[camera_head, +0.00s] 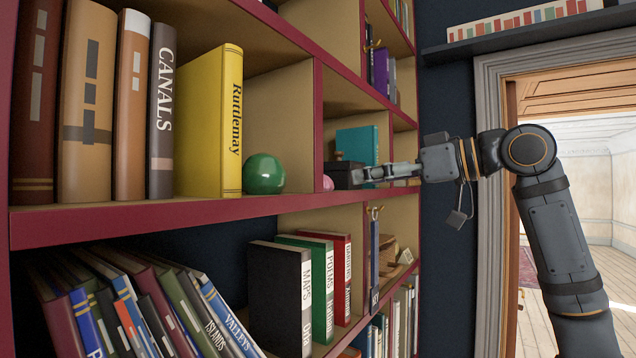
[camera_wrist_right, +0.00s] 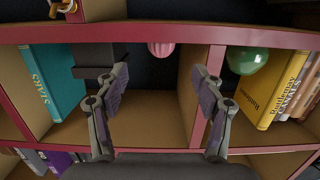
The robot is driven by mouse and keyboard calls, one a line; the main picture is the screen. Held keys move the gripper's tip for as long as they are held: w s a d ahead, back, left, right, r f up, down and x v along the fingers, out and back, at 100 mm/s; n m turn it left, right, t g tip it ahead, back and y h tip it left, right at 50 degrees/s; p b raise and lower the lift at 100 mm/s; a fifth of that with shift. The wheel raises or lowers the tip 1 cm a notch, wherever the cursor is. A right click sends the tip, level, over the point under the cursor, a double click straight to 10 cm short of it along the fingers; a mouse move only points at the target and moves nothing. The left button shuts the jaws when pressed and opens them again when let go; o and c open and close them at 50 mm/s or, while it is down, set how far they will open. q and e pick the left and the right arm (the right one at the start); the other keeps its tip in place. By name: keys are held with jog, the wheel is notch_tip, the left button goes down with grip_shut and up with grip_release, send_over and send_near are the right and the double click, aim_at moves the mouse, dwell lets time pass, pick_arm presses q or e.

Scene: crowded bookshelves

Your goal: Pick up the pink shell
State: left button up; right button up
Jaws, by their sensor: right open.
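The pink shell (camera_head: 327,182) shows only as a small piece in the head view, just behind the red shelf divider. In the right wrist view, which looks upside down, the ribbed shell (camera_wrist_right: 161,49) sits on the shelf board, near the divider. My right gripper (camera_head: 362,176) reaches in from the right at the front of that compartment. In the wrist view its two fingers (camera_wrist_right: 160,80) are spread wide and empty, with the shell centred beyond the tips and apart from them. My left gripper is in neither view.
A black box (camera_head: 341,176) stands beside the shell, with a teal book (camera_head: 357,146) behind it. Across the divider are a green ball (camera_head: 263,174) and a yellow book (camera_head: 209,122). Other compartments hold many books. A doorway (camera_head: 575,110) opens at the right.

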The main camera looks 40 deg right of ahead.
aim_at(331, 182)
jog(key=x, duration=0.3)
jog(key=p+x, duration=0.1)
jog(key=x, duration=0.1)
jog(key=shift+w+a+r, duration=0.15)
jog(key=shift+w+a, duration=0.05)
jog(key=shift+a, duration=0.15)
jog(key=x, duration=0.1)
jog(key=p+x, duration=0.1)
jog(key=x, duration=0.1)
jog(key=shift+d+p, duration=0.25)
jog(key=shift+p, duration=0.1)
jog(key=shift+w+a+f, duration=0.1)
jog(key=shift+w+f, duration=0.1)
jog(key=shift+w, duration=0.2)
jog(key=shift+s+a, duration=0.1)
jog(key=shift+s, duration=0.1)
jog(key=c, duration=0.5)
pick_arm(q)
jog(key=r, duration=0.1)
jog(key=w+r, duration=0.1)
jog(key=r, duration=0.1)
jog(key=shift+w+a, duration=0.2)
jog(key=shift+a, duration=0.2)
pick_arm(e)
jog(key=c, duration=0.6)
